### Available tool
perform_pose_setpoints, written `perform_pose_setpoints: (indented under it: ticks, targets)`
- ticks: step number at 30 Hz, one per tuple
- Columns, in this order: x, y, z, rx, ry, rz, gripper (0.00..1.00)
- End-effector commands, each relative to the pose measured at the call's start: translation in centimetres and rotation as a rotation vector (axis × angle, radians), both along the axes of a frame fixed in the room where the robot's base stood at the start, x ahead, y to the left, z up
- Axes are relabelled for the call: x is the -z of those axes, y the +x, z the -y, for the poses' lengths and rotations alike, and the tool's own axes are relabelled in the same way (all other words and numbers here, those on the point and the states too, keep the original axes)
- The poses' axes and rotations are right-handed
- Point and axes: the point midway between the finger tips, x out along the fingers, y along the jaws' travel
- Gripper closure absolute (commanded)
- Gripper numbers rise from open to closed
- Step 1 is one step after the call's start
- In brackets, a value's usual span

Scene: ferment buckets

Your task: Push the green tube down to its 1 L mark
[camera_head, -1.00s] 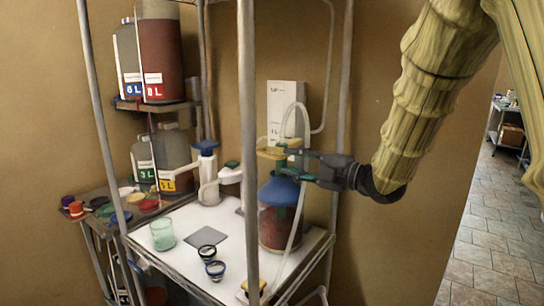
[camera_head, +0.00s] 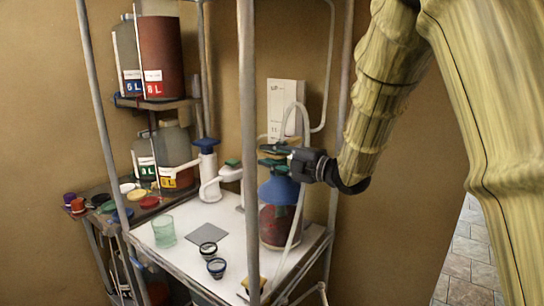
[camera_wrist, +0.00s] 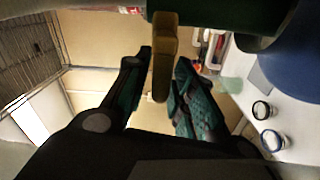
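The jug (camera_head: 278,228) of dark red liquid stands at the rack's right side, with a blue shoulder (camera_head: 278,190). My gripper (camera_head: 268,155) is above it, reaching in from the right. In the wrist view a dark green body (camera_wrist: 225,16), apparently the green tube, fills the top edge. A brown-yellow bar (camera_wrist: 164,50) hangs from it between my two teal fingertips. The fingertips lie close to the bar's sides; I cannot tell whether they touch it. In the head view my fingers mostly hide the tube. A white scale board (camera_head: 283,95) with a 1 L label stands behind.
A rack post (camera_head: 246,100) crosses in front of the white worktop (camera_head: 180,250). Clear hose (camera_head: 300,205) loops beside the jug. Labelled bottles (camera_head: 165,65) fill shelves behind.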

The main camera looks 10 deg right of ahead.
Motion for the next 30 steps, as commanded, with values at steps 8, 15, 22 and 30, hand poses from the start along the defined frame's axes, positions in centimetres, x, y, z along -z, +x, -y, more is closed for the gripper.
perform_pose_setpoints:
  ticks: [8, 15, 22, 30]
  targets:
    - [0.0, 0.0, 0.0, 0.0, 0.001, -0.001, 1.0]
    - [0.0, 0.0, 0.0, 0.0, 0.001, 0.0, 1.0]
    - [-1.1, 0.0, 0.0, -0.001, 0.001, 0.002, 1.0]
    - [-1.3, 0.0, 0.0, -0.001, 0.002, 0.0, 1.0]
